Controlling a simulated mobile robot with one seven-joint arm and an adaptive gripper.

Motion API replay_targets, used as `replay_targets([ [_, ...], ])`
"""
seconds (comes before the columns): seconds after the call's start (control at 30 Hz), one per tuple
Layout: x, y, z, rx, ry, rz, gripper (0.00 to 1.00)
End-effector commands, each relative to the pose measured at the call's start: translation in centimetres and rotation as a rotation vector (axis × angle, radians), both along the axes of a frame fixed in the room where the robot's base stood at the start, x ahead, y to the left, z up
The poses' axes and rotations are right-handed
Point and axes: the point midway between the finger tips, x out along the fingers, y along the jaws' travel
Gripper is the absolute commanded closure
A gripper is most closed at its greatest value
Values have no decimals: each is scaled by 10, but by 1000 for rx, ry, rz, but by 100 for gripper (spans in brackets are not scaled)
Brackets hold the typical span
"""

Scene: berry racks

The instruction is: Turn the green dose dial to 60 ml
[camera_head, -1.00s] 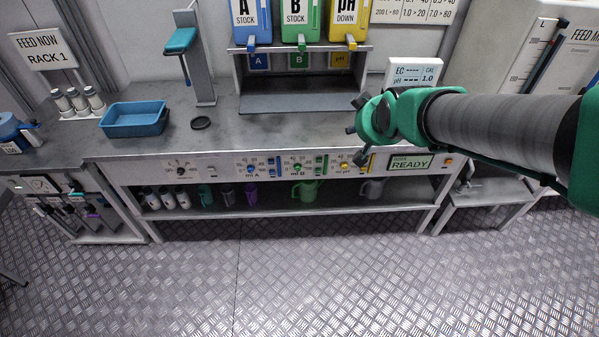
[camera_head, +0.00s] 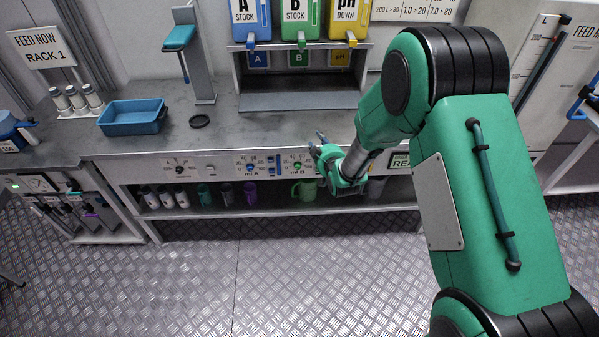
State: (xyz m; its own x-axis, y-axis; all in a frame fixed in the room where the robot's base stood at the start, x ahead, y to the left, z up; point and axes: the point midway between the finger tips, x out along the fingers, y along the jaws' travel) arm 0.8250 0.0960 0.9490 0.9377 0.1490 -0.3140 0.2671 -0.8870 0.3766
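The green dose dial (camera_head: 297,168), marked ml B, is on the front panel of the bench, between the blue dial and my gripper. Its exact setting is too small to read. My gripper (camera_head: 316,144) is just right of and a little above the green dial, with its dark fingers apart and nothing between them. It appears not to touch the dial. My gripper and arm hide the yellow pH dial and part of the panel to the right.
A blue tray (camera_head: 133,118) stands on the bench top. A shelf below holds cups and a green jug (camera_head: 304,190). The floor in front is clear.

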Motion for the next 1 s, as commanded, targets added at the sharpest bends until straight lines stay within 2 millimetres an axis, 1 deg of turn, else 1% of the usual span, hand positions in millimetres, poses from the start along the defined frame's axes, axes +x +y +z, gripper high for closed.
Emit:
replay_targets([
  [0.03, 0, 4, -23, -7, -16, 11, 67],
  [0.17, -2, 13, -66, -20, -78, 34, 67],
  [0.27, -8, 19, -98, -29, -127, 50, 67],
  [0.4, -25, 27, -141, -42, -195, 73, 67],
  [0.5, -39, 31, -168, -48, -242, 86, 67],
  [0.63, -58, 34, -194, -56, -291, 97, 67],
  [0.73, -68, 35, -206, -58, -318, 102, 67],
  [0.83, -75, 36, -212, -61, -333, 104, 67],
  [1.0, -77, 36, -213, -61, -340, 105, 67],
])
